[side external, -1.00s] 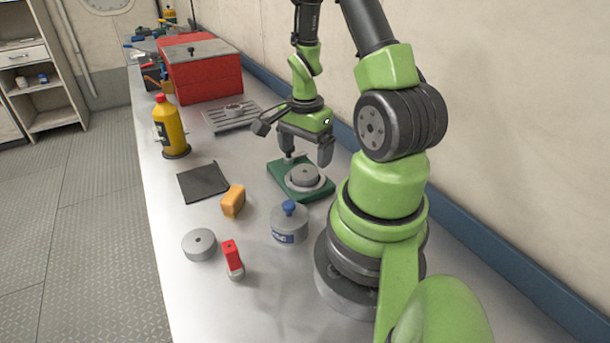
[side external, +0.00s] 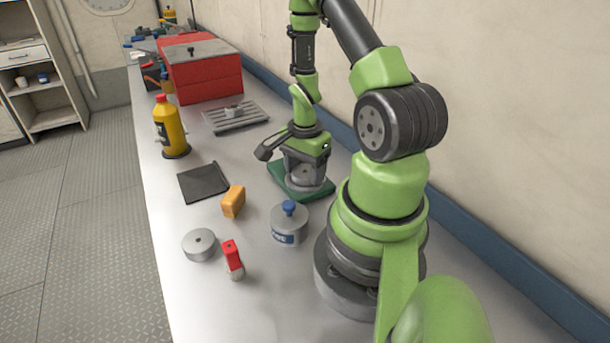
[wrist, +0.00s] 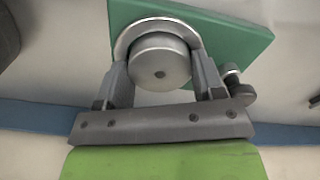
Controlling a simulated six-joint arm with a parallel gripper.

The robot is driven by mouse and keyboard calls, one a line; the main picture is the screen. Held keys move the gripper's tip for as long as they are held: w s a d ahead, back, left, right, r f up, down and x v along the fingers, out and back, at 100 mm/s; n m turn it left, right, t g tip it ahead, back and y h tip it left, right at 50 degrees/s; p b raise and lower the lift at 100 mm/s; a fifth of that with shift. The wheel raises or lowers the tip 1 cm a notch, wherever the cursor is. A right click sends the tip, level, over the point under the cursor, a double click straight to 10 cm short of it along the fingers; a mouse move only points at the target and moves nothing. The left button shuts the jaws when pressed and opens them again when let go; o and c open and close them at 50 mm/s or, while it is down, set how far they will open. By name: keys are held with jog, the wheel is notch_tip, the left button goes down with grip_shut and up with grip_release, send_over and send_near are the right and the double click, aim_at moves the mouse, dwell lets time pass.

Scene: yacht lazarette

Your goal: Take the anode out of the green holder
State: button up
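The wrist view shows the anode (wrist: 160,65) from above, the ring and the green holder (wrist: 240,40). My gripper (side external: 306,180) points down, low over the holder, with one finger on each side of the anode. In the wrist view my gripper (wrist: 161,75) looks open, its fingers close beside the anode; whether they touch it is unclear. A dark knob (wrist: 235,85) on the holder sits just outside the right finger.
A grey canister with a blue knob (side external: 289,225) stands in front of the holder. A slotted tray (side external: 236,117) and red toolbox (side external: 202,70) are behind.

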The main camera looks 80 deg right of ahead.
jog(key=shift+c, duration=1.1)
jog(key=shift+r, duration=0.1)
